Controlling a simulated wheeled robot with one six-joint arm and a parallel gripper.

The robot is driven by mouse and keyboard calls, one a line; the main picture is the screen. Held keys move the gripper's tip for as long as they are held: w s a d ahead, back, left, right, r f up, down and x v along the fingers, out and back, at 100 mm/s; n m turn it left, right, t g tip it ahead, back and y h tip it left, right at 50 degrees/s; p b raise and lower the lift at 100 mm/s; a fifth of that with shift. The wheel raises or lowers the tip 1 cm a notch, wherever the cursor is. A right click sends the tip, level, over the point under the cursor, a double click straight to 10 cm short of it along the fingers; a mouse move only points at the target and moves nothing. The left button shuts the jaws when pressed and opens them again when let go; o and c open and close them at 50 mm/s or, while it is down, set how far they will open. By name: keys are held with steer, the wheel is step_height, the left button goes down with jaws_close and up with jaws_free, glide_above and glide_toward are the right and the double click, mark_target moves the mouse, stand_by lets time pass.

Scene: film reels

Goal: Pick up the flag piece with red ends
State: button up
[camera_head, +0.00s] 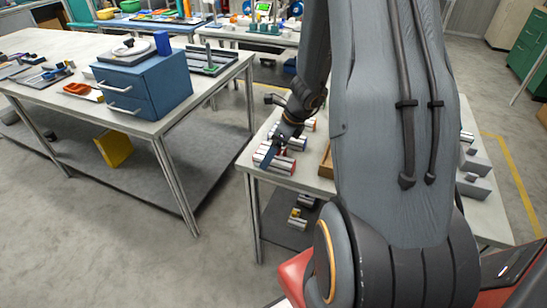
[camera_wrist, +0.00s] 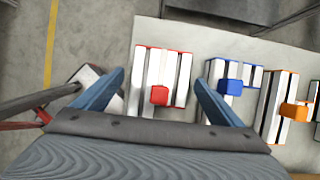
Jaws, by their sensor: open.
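The flag piece with red ends (camera_wrist: 150,68) lies on the table in the wrist view, a set of white and dark bars with red edges and a red block (camera_wrist: 159,95) at its near side. It also shows in the head view (camera_head: 272,163), partly hidden by my gripper. My gripper (camera_wrist: 160,77) is open and empty; its two blue fingers show on either side of the piece in the picture. In the head view my gripper (camera_head: 279,146) is over this piece, near the table's left end. I cannot tell the height between them.
A similar piece with a blue block (camera_wrist: 230,86) lies close right of the red one, near my right finger. One with an orange block (camera_wrist: 294,111) lies further right. The table (camera_wrist: 205,38) has bare surface beyond the pieces. A blue drawer box (camera_head: 150,82) stands on another table.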

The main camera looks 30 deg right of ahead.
steer(key=c, duration=1.4)
steer(key=shift+r, duration=0.15)
